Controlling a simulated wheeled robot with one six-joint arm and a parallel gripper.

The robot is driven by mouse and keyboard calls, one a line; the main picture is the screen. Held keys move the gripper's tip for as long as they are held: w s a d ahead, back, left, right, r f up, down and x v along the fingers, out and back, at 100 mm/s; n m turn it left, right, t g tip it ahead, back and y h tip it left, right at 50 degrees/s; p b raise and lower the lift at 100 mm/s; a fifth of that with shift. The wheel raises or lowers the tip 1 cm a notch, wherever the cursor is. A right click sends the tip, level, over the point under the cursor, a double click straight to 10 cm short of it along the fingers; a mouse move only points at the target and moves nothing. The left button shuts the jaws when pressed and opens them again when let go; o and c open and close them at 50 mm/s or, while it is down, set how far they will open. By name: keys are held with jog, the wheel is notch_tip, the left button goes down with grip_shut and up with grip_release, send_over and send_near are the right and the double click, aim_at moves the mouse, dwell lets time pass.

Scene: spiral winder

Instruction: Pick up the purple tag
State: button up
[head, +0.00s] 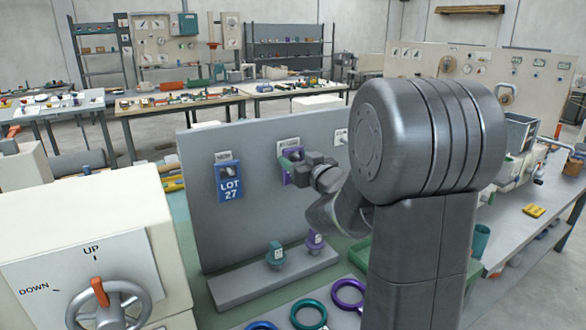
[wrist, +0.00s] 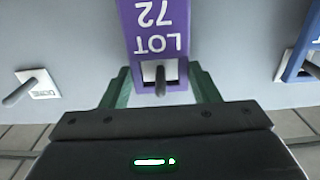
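The purple tag (wrist: 160,40) hangs on a peg (wrist: 160,78) that pokes through its hole. Its lettering, LOT 72, reads upside down in the wrist view. The two green fingers of my gripper (wrist: 160,92) lie one along each side edge of the tag at its holed end. No clear gap shows between fingers and tag, and I cannot tell whether they press on it. In the head view my gripper (head: 300,160) is at the grey board and largely covers the purple tag (head: 287,177).
A blue LOT 27 tag (head: 229,180) hangs left on the board (head: 255,222). Another bare peg (wrist: 20,90) shows in the wrist view.

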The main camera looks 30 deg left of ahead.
jog(key=shift+r, duration=0.15)
jog(key=shift+c, duration=0.2)
jog(key=shift+r, duration=0.2)
jog(key=b+v, duration=0.1)
jog(key=v, duration=1.7)
jog(key=shift+r, duration=0.45)
